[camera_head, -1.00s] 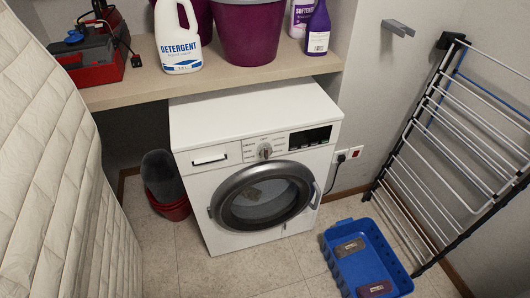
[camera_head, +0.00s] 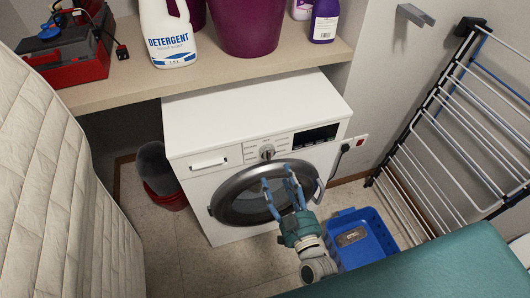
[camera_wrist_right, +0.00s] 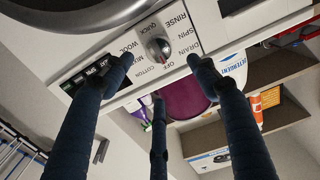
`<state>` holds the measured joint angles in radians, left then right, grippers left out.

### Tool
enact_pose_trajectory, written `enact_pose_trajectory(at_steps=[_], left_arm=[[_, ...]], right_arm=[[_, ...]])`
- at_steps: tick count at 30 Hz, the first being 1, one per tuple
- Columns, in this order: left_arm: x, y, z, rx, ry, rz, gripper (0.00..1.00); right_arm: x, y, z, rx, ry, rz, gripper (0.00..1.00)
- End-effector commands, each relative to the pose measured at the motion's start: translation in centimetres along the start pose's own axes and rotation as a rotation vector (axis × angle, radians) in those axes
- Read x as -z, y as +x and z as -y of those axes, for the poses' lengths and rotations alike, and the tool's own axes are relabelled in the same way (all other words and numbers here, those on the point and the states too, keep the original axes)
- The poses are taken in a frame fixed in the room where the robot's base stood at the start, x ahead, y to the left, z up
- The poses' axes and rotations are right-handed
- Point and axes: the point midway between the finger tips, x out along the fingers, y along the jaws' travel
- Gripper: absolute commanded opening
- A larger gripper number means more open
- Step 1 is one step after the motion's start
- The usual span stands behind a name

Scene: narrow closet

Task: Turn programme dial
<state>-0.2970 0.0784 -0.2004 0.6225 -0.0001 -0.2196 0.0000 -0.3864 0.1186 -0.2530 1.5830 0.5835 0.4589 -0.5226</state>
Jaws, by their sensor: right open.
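The washing machine (camera_head: 250,115) is white and stands under a shelf. Its programme dial (camera_head: 267,152) is a small silver knob on the front panel, above the round door (camera_head: 240,205). In the right wrist view the dial (camera_wrist_right: 158,47) sits among labels including OFF, COTTON, WOOL, QUICK, RINSE, SPIN and DRAIN. My right gripper (camera_head: 281,182) is open and empty in front of the door, below the dial in the head view. In the wrist view its fingers (camera_wrist_right: 163,80) are spread, with the dial seen between the tips, apparently untouched. My left gripper is not in view.
The shelf (camera_head: 125,91) holds a detergent bottle (camera_head: 168,40), purple tubs (camera_head: 245,25) and a red toolbox (camera_head: 75,60). A quilted mattress (camera_head: 60,190) stands left, a drying rack (camera_head: 460,130) right. A blue basket (camera_head: 368,222) is on the floor.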

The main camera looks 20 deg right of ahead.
Motion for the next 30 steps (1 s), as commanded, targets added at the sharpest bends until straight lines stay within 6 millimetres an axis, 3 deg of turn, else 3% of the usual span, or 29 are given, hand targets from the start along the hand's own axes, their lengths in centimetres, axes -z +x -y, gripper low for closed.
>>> enact_pose_trajectory(at_steps=[9, 15, 27, 28, 30], left_arm=[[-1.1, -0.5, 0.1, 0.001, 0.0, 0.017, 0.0], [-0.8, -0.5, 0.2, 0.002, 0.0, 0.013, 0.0], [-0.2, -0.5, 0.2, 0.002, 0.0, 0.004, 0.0], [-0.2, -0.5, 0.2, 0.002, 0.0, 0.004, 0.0], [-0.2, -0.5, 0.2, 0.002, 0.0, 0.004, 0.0]], right_arm=[[0.1, 6.1, 0.1, 0.002, -0.001, -0.001, 0.59], [-0.1, 8.8, 0.1, 0.003, -0.001, 0.002, 0.59], [-0.2, 9.6, 0.1, 0.002, 0.0, 0.003, 0.59], [-0.2, 9.6, 0.1, 0.002, 0.0, 0.003, 0.57], [-0.1, 9.6, 0.1, 0.002, 0.0, 0.003, 0.43]])
